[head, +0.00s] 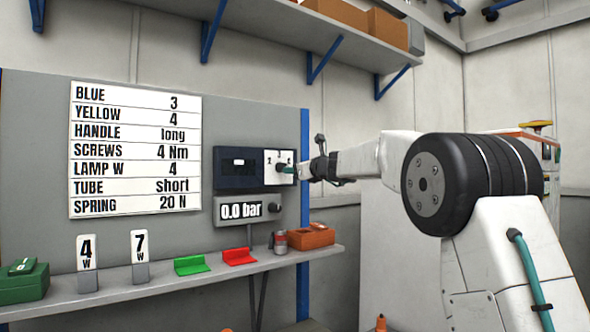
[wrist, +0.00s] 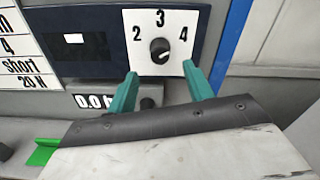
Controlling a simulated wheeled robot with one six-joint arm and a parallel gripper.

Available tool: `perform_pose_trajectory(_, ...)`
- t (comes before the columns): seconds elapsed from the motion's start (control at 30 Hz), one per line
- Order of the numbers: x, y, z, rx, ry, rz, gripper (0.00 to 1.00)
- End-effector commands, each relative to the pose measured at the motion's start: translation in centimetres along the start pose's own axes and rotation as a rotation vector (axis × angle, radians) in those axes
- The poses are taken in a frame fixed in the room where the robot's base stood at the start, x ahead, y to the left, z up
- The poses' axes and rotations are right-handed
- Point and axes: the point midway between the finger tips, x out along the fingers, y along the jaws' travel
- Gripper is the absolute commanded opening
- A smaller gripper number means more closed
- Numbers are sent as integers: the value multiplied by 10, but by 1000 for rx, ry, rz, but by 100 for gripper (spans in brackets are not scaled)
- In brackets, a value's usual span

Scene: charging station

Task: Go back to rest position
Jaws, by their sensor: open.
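My gripper (wrist: 160,80) is open and empty, its two teal fingers spread apart. In the wrist view, a black round knob (wrist: 159,52) on a white plate marked 2, 3 and 4 sits just beyond the fingertips, between them in the picture. The fingers do not appear to touch the knob. A light mark shows on the knob, but I cannot tell which number it points at. In the head view, my arm reaches left from the right side, and my gripper (head: 285,168) is in front of the white dial plate (head: 270,157), partly hiding it.
A pressure display (head: 240,211) reading 0.0 bar hangs below the dial unit. The shelf (head: 190,285) carries green and red parts, numbered blocks, a small can and an orange-brown box (head: 311,236). A blue post (head: 303,130) stands beside the panel. An upper shelf (head: 270,35) overhangs.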

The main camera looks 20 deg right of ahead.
Motion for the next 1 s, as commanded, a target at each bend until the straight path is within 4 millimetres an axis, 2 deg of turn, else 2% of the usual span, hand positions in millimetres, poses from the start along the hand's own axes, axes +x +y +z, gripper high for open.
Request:
perform_pose_trajectory(0.27,0,0,0,-6,0,-1,52)
perform_pose_trajectory(0.37,0,3,1,-71,-4,18,52)
perform_pose_trajectory(0.4,0,10,-4,-144,5,46,52)
perform_pose_trajectory(0.47,-1,25,-30,-265,45,111,52)
perform_pose_trajectory(0.53,-11,49,-62,-425,96,210,52)
perform_pose_trajectory(0.67,-62,108,-103,-772,158,461,52)
perform_pose_trajectory(0.77,-116,153,-129,-1004,175,667,52)
perform_pose_trajectory(0.87,-177,192,-152,-1211,170,877,52)
perform_pose_trajectory(0.9,-203,205,-161,-1287,163,963,52)
perform_pose_trajectory(0.97,-244,224,-174,-1391,149,1091,52)
perform_pose_trajectory(1.0,-271,236,-183,-1456,138,1175,52)
